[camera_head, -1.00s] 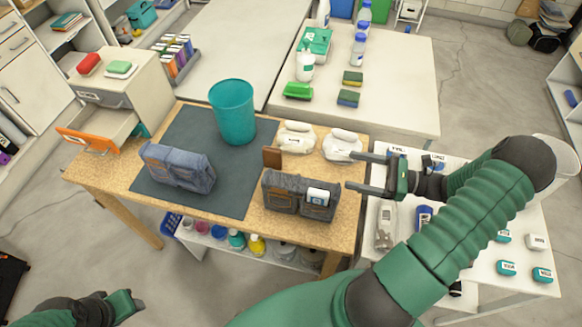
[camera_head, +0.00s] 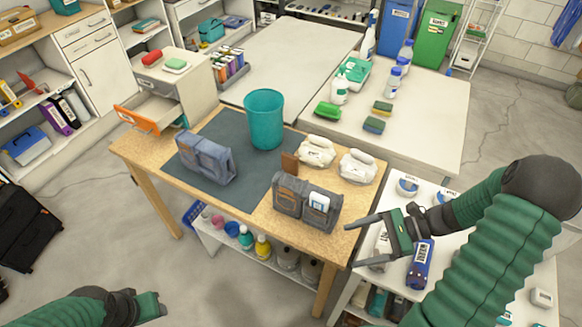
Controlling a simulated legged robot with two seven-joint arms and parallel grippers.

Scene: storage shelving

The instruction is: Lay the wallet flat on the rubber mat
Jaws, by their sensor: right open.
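The brown wallet (camera_head: 289,163) stands upright on the wooden table, behind the grey denim bag and left of the white packs. The dark rubber mat (camera_head: 236,140) lies flat on the left and middle of the same table. A teal bin (camera_head: 264,122) and a blue denim bag (camera_head: 206,158) stand on the mat. My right gripper (camera_head: 354,245) is open and empty, off the table's right front corner, apart from the wallet. My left gripper (camera_head: 158,305) is low at the left, away from the table; its jaw opening is unclear.
The grey denim bag (camera_head: 306,207) stands between the wallet and the table's front edge. White packs (camera_head: 316,151) sit at the right. Bare mat shows around the bin and blue bag.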

